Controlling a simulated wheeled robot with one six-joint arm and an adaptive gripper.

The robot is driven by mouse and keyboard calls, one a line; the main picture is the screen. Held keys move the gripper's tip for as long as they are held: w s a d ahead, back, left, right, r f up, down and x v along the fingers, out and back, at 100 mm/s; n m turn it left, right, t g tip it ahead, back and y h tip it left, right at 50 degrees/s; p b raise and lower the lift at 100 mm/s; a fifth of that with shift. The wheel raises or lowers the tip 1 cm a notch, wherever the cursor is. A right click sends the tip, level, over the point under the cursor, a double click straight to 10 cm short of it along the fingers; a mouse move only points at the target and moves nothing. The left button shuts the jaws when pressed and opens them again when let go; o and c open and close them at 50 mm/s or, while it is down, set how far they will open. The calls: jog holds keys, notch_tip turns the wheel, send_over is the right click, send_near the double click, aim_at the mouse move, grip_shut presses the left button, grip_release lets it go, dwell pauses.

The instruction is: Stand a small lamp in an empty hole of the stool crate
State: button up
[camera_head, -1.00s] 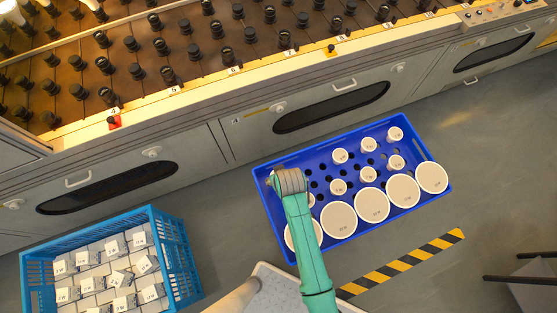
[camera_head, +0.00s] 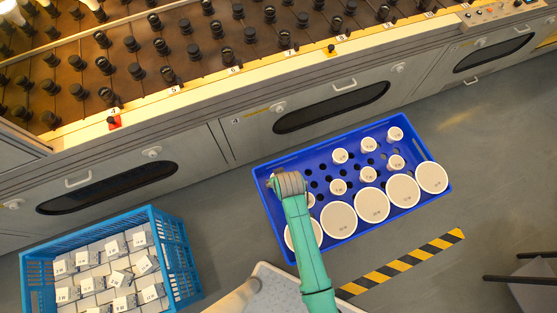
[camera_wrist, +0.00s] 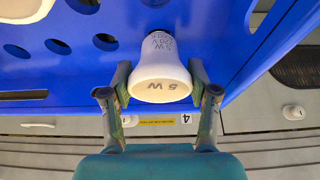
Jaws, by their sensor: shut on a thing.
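My gripper (camera_wrist: 160,78) is shut on a small white lamp (camera_wrist: 162,72) marked 5 W. Its wide end faces the wrist camera and its narrower end points at the crate. The stool crate (camera_wrist: 215,32) is blue with round holes, several of them empty. In the head view the crate (camera_head: 262,187) lies on the floor, and my gripper (camera_head: 288,184) is over its left end, hiding the held lamp. I cannot tell whether the lamp's lower end is in a hole.
Several small lamps (camera_head: 340,156) stand in the crate, and large round lamps (camera_head: 338,219) line its near side. A light-blue crate of boxes (camera_head: 185,255) is at lower left. A grey cabinet (camera_head: 225,140) runs behind. Striped floor tape (camera_head: 400,262) lies in front.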

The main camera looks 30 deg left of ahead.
jog(key=shift+f, duration=0.35)
jog(key=o, duration=1.2)
jog(key=shift+o, duration=0.2)
jog(key=shift+r, duration=0.1)
jog(key=v, duration=1.2)
jog(key=shift+w, duration=0.1)
